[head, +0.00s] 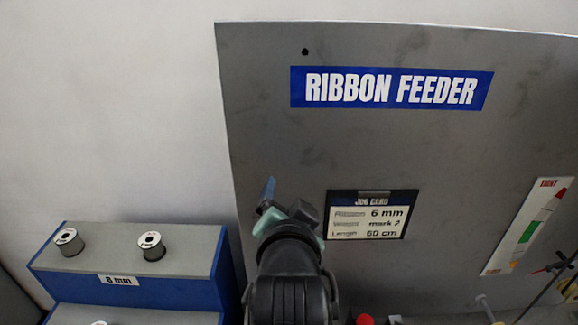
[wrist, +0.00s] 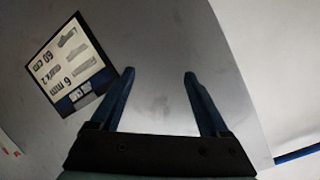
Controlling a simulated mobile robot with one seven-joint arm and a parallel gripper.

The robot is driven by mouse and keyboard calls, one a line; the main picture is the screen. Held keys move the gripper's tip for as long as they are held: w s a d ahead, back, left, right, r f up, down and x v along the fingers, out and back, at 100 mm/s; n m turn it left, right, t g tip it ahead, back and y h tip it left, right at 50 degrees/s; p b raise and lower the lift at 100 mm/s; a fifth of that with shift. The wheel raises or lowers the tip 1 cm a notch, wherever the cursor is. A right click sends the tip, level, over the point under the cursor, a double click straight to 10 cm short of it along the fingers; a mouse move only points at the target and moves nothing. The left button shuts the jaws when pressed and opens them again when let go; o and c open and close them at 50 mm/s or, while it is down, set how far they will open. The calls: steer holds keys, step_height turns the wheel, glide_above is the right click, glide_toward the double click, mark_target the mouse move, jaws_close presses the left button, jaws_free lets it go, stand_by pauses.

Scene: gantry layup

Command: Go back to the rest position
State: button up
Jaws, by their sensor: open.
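My gripper (wrist: 158,78) shows in the wrist view with its two dark blue fingers apart and nothing between them. It points at the bare grey panel (wrist: 150,40). In the head view my gripper (head: 282,198) is raised in front of the panel (head: 260,120), just left of the job card (head: 367,214). My own arm hides part of it there, and one blue finger points up. The job card also shows in the wrist view (wrist: 68,65), tilted, left of the fingers.
A blue stand with a grey top (head: 195,240) carries spools, one at its left (head: 68,242) and one further right (head: 151,246), above a "6 mm" label. A "RIBBON FEEDER" sign (head: 391,88) is on the panel. A coloured gauge strip (head: 528,226) and thin rods are at right.

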steer(key=s+r+n+t+b, duration=0.1)
steer(key=s+r+t, duration=0.3)
steer(key=r, duration=0.6)
steer(key=s+r+n+t+b, duration=0.1)
steer(key=s+r+n+t, duration=0.3)
steer(key=r, duration=0.6)
steer(key=s+r+n+t+b, duration=0.1)
steer(key=s+r+t, duration=0.3)
steer(key=s+r, duration=0.4)
step_height(320, 180, up, 2)
steer(key=shift+r+n+t, duration=0.15)
steer(key=shift+n+t, duration=0.25)
steer(key=shift+n, duration=0.3)
